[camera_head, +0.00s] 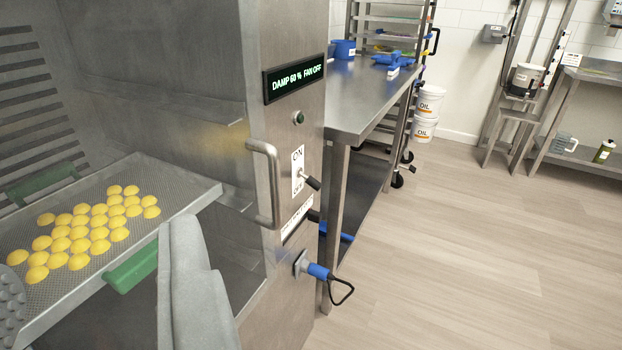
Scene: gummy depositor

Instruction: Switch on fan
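The steel cabinet (310,130) fills the left and middle of the view. Its display (293,78) reads "DAMP 60 % FAN OFF". Below it, on the front post, is a toggle switch (313,183) with a dark-tipped lever, on a white plate (297,160) marked ON at the top and OFF at the bottom. The lever tilts down toward OFF. My gripper (98,278) shows as two grey fingers at the lower left, one with a bumpy pad at the left edge. They are wide apart, left of the switch and not touching it.
A perforated tray (190,192) of yellow domed pieces (85,228) with green grips (132,268) sits in the cabinet, behind my fingers. A bar handle (272,185) stands left of the switch. A blue valve (320,271) juts out below. Floor (470,240) at right is clear.

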